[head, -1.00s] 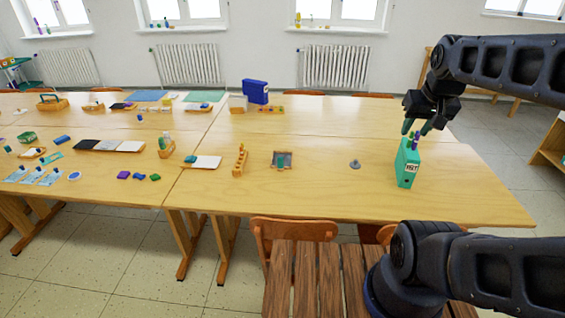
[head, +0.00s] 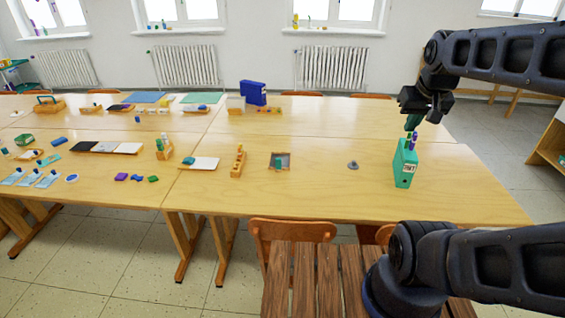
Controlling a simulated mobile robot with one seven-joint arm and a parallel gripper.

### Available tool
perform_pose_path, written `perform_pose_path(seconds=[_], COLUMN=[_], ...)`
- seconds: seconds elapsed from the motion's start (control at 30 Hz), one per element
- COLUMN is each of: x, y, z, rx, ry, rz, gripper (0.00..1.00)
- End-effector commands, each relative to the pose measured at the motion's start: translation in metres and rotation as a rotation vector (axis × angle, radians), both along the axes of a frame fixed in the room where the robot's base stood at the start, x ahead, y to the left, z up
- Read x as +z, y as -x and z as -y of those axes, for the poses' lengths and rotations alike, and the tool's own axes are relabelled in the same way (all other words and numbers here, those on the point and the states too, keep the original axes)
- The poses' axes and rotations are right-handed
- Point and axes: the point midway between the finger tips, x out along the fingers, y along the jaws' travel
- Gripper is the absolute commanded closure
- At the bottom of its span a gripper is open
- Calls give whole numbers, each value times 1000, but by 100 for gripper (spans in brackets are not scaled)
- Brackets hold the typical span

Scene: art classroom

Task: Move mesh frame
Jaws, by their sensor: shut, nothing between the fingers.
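The likely mesh frame (head: 287,157) is a small square brown frame with a grey inside, lying flat on the near right table. A small green item sits on or in it; what that item is I cannot tell. My gripper (head: 411,125) is well to the right of the frame, pointing down just above the green box file (head: 403,170). Its fingers are together and empty. Small purple and green pieces show at the top of the box file, close under the fingertips; whether they touch is unclear.
A grey knob-like object (head: 353,166) lies between frame and box file. A wooden block with holes (head: 239,161) and a white board (head: 205,164) lie left of the frame. A blue box (head: 253,93) stands farther back. The table's right end is clear.

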Motion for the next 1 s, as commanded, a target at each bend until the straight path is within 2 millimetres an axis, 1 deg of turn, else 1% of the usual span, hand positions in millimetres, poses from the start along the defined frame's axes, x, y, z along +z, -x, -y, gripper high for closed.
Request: perform_pose_path(seconds=[0.23, 0.5, 0.77, 1.0], x=[14, 19, 10, -11], y=[-57, -125, -191, -251], z=[-15, -40, -74, -113], rx=[133, 295, 452, 599], ry=[58, 124, 185, 237], rz=[-56, -116, -172, -222], gripper=[100, 100, 100, 100])
